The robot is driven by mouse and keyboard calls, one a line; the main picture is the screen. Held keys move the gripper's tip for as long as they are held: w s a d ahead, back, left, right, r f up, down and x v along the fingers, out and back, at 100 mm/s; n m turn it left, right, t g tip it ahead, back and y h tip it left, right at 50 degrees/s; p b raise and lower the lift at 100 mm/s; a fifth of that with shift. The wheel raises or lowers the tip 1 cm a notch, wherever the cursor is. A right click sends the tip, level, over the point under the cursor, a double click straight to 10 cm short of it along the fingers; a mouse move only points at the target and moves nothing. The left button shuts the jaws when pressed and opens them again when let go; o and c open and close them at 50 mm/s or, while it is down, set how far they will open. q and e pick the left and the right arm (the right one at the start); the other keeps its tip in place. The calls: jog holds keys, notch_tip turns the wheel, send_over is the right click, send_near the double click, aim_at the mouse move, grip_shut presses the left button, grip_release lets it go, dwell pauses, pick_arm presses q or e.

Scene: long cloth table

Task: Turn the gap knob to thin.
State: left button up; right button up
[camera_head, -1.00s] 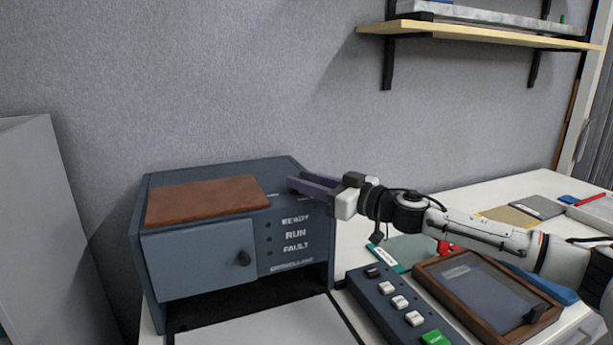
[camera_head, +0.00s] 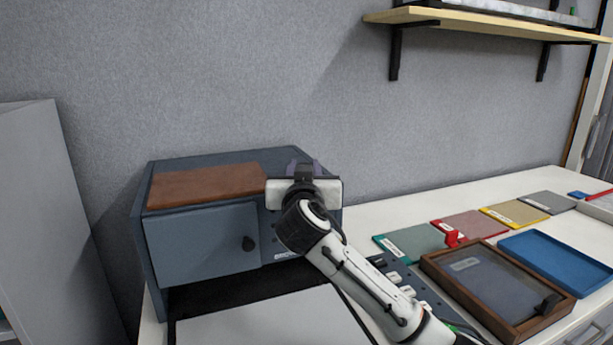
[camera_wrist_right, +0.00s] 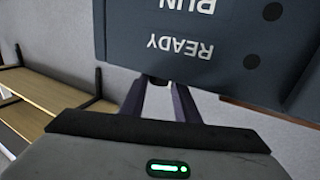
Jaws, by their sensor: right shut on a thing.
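The dark blue-grey machine (camera_head: 205,240) stands on the table at the left, with a brown pad (camera_head: 208,185) on its top. My right gripper (camera_head: 303,170) is at the machine's upper right, its wrist covering most of the lamp panel. In the right wrist view its purple fingers (camera_wrist_right: 160,90) come together at the panel's edge by the READY label. They are shut on a small dark piece, the gap knob (camera_wrist_right: 159,81), mostly hidden between the tips. Its pointer and setting cannot be read. My left gripper is not in view.
A button box (camera_head: 400,275) lies partly under my right arm. A wooden-framed tray (camera_head: 490,290), a blue tray (camera_head: 555,262) and several coloured cards lie to the right. A wall shelf (camera_head: 480,28) hangs above. The table behind the cards is clear.

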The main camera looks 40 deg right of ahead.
jog(key=shift+w+a+m+g+h+b, duration=0.15)
jog(key=shift+m+g+h+b, duration=0.3)
jog(key=shift+m+g+h, duration=0.3)
jog(key=shift+r, duration=0.1)
jog(key=shift+r+h, duration=0.15)
jog(key=shift+h, duration=0.2)
jog(key=o, duration=1)
jog(key=shift+o, duration=0.2)
jog(key=shift+s+a+f, duration=0.2)
jog(key=shift+s+a, duration=0.1)
jog(key=v, duration=0.9)
jog(key=shift+s+a+r, duration=0.15)
jog(key=shift+s+r, duration=0.05)
jog(key=shift+r, duration=0.05)
